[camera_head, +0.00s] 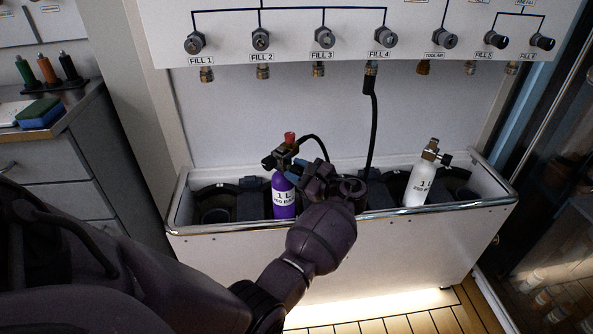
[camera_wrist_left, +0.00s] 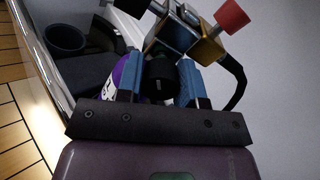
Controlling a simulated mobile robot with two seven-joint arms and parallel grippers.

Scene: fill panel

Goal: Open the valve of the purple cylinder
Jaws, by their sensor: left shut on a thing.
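The purple cylinder (camera_head: 283,205), labelled 1 L, stands upright at the left part of the white trough. Its metal valve (camera_head: 281,156) has a red knob (camera_head: 290,138) on top, and a black hose runs from it. My left gripper (camera_head: 303,172) reaches the valve from the right. In the left wrist view its blue fingers (camera_wrist_left: 160,82) are shut on a black valve knob (camera_wrist_left: 162,72). The red knob (camera_wrist_left: 231,16) and part of the purple cylinder (camera_wrist_left: 118,72) show beyond the fingers. How far the valve is turned cannot be told. My right gripper is not in view.
A white cylinder (camera_head: 420,183) leans in the right part of the trough (camera_head: 340,229). The fill panel (camera_head: 350,28) with several knobs hangs above, and a black hose (camera_head: 372,125) drops from FILL 4. A drawer cabinet (camera_head: 50,160) stands at the left.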

